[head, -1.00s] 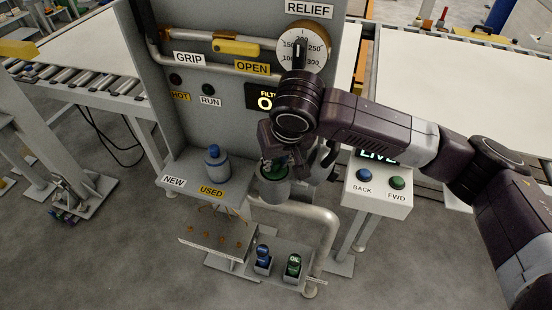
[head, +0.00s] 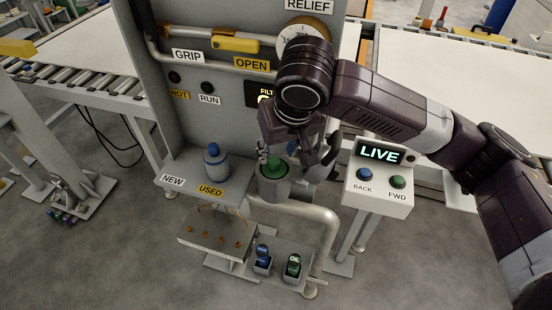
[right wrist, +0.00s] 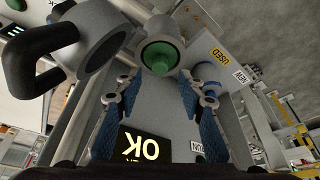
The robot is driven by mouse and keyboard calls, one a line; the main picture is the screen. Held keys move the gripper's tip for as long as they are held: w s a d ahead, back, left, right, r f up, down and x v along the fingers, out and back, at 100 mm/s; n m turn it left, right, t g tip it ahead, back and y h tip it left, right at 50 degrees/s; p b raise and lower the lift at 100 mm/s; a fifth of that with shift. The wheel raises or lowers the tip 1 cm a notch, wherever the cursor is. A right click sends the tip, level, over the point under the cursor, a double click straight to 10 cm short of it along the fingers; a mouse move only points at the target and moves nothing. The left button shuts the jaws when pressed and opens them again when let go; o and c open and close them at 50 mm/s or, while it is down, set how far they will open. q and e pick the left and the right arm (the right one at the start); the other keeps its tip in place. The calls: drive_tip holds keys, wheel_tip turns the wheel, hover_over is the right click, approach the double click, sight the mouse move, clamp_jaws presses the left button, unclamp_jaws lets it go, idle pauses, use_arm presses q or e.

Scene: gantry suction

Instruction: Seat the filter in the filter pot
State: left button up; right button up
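The filter pot (head: 273,191) is a grey cup at the right end of the shelf. A green-topped filter (head: 275,167) stands upright in it, its top above the rim. In the right wrist view the green filter (right wrist: 160,57) sits inside the pot's round rim, beyond my fingertips. My right gripper (head: 279,152) is just above and behind the pot. Its fingers (right wrist: 162,95) are spread with nothing between them. A blue filter (head: 213,163) stands on the shelf by the NEW and USED labels. How deep the green filter sits is hidden. My left gripper is out of view.
A grey round part with a black handle (right wrist: 85,48) is close beside the pot. The wall display (right wrist: 143,146) reads OK. A LIVE panel (head: 380,154) with BACK and FWD buttons stands at the right. Blue and green oil bottles (head: 293,265) stand below.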

drive_tip(key=v, duration=0.6)
drive_tip(key=shift+s+r+b, duration=0.2)
drive_tip(key=shift+r+b, duration=0.05)
drive_tip(key=shift+b, duration=0.1)
